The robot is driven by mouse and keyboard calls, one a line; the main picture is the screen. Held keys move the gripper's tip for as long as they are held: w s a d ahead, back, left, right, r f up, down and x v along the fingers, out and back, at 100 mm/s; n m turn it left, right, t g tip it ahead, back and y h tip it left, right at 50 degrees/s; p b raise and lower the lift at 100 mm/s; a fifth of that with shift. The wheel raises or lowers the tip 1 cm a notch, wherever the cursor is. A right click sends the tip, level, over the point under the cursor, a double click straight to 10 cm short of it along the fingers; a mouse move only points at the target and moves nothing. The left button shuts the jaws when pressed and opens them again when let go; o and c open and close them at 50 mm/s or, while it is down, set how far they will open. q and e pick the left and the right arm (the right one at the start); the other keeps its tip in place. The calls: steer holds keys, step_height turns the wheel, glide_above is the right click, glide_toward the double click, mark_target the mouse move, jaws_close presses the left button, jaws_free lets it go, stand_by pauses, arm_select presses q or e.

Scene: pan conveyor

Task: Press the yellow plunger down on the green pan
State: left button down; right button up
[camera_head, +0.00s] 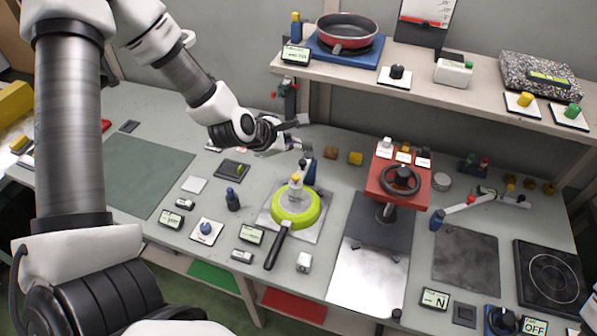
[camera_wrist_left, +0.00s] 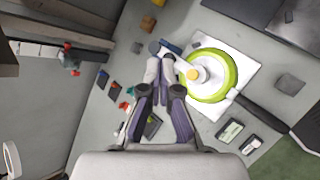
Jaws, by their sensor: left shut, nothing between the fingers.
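The green pan (camera_head: 281,215) sits on a pale square plate on the table, its dark handle toward the front. A white post with a small yellow plunger (camera_head: 296,179) stands upright at its middle. In the left wrist view the green pan (camera_wrist_left: 232,82) and the yellow plunger (camera_wrist_left: 192,74) are right of the fingertips. My left gripper (camera_head: 304,146) is above and behind the pan, apart from the plunger. Its fingers (camera_wrist_left: 160,62) are together and empty. My right gripper is in neither view.
A shelf (camera_head: 425,91) with a red pan (camera_head: 347,31) runs along the back. Small blocks and labels lie around the pan.

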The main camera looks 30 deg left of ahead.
arm_select(q)
steer(key=s, duration=0.1)
steer(key=b, duration=0.3)
glide_above(295, 177)
steer(key=f, duration=0.5)
steer(key=shift+w, duration=0.3)
steer(key=f+b, duration=0.2)
steer(key=s+f+b, duration=0.1)
steer(key=f+b, duration=0.1)
steer(key=shift+f, duration=0.15)
steer(key=shift+w+f, duration=0.1)
steer(key=shift+w, duration=0.15)
steer(key=shift+s+r, duration=0.2)
steer(key=shift+s, duration=0.1)
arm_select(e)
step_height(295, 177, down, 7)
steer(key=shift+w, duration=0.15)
arm_select(q)
steer(key=shift+w+f, duration=0.1)
steer(key=shift+w, duration=0.05)
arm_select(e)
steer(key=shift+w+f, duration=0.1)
